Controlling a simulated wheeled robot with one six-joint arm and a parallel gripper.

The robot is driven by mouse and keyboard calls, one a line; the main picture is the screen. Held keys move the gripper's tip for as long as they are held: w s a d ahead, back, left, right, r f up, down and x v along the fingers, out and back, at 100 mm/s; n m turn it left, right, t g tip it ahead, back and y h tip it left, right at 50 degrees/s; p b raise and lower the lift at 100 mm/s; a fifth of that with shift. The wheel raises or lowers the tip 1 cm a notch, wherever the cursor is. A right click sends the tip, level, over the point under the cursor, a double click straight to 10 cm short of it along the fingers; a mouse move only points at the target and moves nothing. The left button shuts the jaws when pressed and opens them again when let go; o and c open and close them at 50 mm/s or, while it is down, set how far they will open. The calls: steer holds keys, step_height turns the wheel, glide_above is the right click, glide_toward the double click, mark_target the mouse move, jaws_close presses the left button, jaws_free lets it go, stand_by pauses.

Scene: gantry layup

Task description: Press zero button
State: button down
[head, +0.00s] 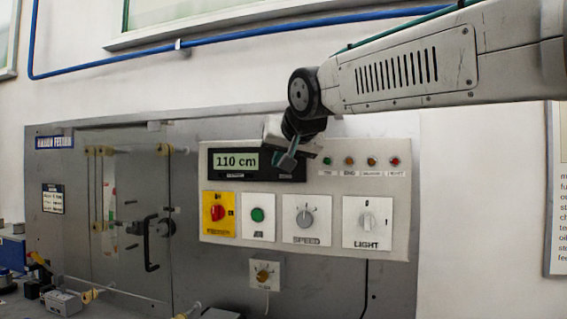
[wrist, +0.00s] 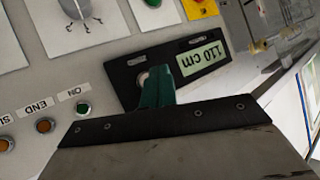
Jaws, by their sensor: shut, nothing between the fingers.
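The black display unit (head: 262,177) on the control panel reads "110 cm"; in the wrist view it is upside down (wrist: 124,74). A small round pale button (wrist: 142,79) shows on this unit beside the screen, partly covered by my fingers. I cannot read its label, and in the head view my gripper hides it. My gripper (head: 288,162) is shut and empty, with its teal fingers (wrist: 158,86) in front of the unit's right part. The fingertips are very close to the button; I cannot tell if they touch it.
Below the display are a red knob on a yellow plate (head: 217,213), a green button (head: 257,214), a SPEED knob (head: 307,219) and a LIGHT switch (head: 368,221). Several small indicator lamps (head: 371,161) lie right of my gripper. A door handle (head: 151,243) sticks out at left.

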steer(key=shift+w+d, duration=0.25)
steer(key=shift+w, duration=0.45)
steer(key=shift+w, duration=0.1)
stand_by(1.5)
steer(key=shift+w+d, duration=0.15)
steer(key=shift+w, duration=0.1)
steer(key=shift+w+d, duration=0.15)
steer(key=shift+w, duration=0.3)
stand_by(0.7)
steer(key=shift+s, duration=0.1)
steer(key=shift+s+a, duration=0.3)
steer(key=shift+s, duration=0.45)
steer(key=s, duration=0.1)
steer(key=s+a, duration=0.1)
steer(key=s, duration=0.2)
steer(key=shift+s+a, duration=0.35)
